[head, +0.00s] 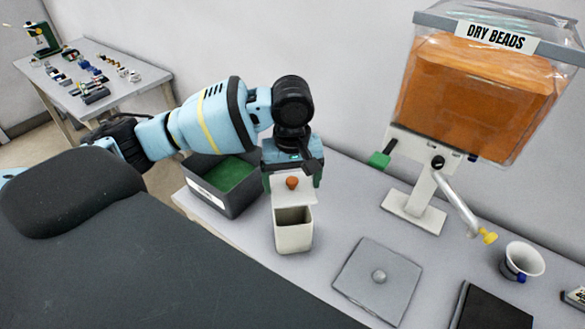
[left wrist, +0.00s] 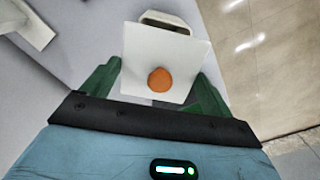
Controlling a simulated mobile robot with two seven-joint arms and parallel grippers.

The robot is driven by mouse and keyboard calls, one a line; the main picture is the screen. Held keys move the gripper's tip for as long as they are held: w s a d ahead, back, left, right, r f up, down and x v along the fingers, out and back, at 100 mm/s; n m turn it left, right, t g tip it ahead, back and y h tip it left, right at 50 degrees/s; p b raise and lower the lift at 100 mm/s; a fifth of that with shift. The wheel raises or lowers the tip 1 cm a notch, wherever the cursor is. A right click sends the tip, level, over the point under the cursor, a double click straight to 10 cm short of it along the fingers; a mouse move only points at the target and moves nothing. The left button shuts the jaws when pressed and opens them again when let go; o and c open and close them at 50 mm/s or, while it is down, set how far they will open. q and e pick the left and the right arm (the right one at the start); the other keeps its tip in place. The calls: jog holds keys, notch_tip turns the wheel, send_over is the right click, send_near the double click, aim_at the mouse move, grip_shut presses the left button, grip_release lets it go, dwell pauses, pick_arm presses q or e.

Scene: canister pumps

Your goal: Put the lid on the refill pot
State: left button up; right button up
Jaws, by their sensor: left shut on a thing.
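The lid (head: 290,197) is a white square plate with an orange knob (head: 292,183). My left gripper (head: 294,179) is shut on it, one green finger on each side. In the left wrist view the lid (left wrist: 175,52) looks tilted between the green fingers of the gripper (left wrist: 155,88). The refill pot (head: 293,238) is a cream, square, open-topped container standing upright on the table. The lid is above the pot's back edge, and the pot's dark mouth shows below it. Whether they touch is unclear. In the left wrist view the pot (left wrist: 166,21) is partly hidden behind the lid.
A dark bin with a green inside (head: 236,205) stands left of the pot. A grey square plate with a round knob (head: 350,283) lies to the right. Behind stands the orange-filled dry beads dispenser (head: 480,95), with a white cup (head: 523,261) near its spout. A side table (head: 135,88) is far left.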

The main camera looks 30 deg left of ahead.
aim_at(292, 211)
pick_arm(q)
jog(key=shift+s, duration=0.15)
jog(key=shift+d+f, duration=0.1)
pick_arm(e)
jog(key=shift+d, duration=0.2)
pick_arm(q)
jog(key=shift+f, duration=0.1)
pick_arm(e)
jog(key=shift+w, duration=0.1)
pick_arm(q)
jog(key=shift+f, duration=0.9)
notch_tip(292, 211, down, 2)
jog(key=shift+f+b, duration=0.2)
jog(key=shift+b, duration=0.2)
jog(key=shift+f, duration=0.9)
pick_arm(e)
jog(key=shift+s+a+f, duration=0.15)
jog(key=shift+s+f, duration=0.2)
jog(key=shift+s, duration=0.05)
pick_arm(q)
jog(key=shift+p, duration=0.4)
pick_arm(e)
jog(key=shift+w+r, duration=0.5)
jog(key=shift+r, duration=0.05)
pick_arm(q)
jog(key=shift+f, duration=0.2)
